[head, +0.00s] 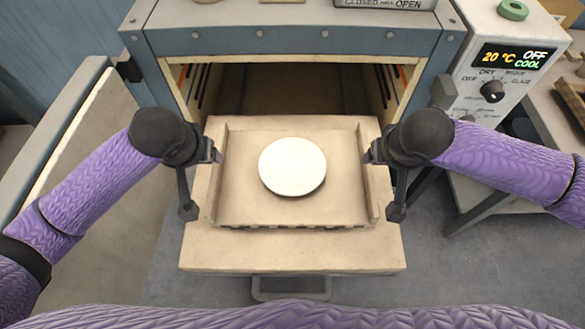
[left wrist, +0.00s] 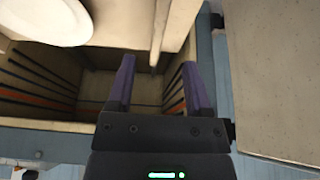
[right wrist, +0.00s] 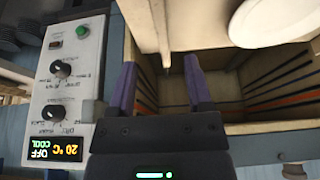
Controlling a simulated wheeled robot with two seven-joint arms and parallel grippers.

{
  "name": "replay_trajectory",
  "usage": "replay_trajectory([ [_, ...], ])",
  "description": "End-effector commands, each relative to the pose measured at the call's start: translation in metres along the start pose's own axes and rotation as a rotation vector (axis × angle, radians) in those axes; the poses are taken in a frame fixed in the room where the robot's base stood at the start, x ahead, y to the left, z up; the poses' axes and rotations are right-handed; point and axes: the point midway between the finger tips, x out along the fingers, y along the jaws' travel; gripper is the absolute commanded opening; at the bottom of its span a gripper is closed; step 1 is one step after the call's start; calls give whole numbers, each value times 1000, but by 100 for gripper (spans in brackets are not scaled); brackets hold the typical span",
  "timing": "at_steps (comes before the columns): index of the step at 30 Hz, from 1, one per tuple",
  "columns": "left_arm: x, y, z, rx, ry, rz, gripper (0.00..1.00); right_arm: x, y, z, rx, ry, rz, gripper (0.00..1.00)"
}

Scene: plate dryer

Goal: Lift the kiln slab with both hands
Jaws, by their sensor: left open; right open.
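The kiln slab (head: 235,207) is a flat beige board with raised side rims, lying level in front of the kiln's open mouth. A round white plate (head: 292,166) lies on its middle. My left gripper (head: 203,180) is open at the slab's left rim, and my right gripper (head: 384,183) is open at its right rim. In the left wrist view, a slab edge (left wrist: 158,32) lines up with the gap between my open fingers (left wrist: 158,64). The right wrist view shows the same at the other edge (right wrist: 163,30). I cannot tell whether any finger touches the slab.
A thick beige block (head: 290,258) lies under the slab and extends toward me. The kiln (head: 290,40) stands behind, its door (head: 85,160) open at the left. The control box (head: 510,65) at the right reads 20 °C, OFF, COOL. A green ring (head: 513,10) lies on top.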

Motion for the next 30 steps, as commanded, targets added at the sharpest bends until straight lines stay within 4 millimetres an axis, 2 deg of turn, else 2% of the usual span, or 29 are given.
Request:
replay_trajectory([
  [15,84,0,0,-1,-1,1,65,85,0,0,-1,-1,1,65],
  [20,95,0,1,1,-1,0,65,95,0,0,-2,1,0,65],
  [28,96,0,1,2,0,1,65,96,0,0,-2,1,0,65],
  [29,96,0,1,2,0,1,63,96,0,0,-2,1,-1,63],
  [30,96,0,1,2,0,1,54,96,0,0,-2,1,-1,54],
])
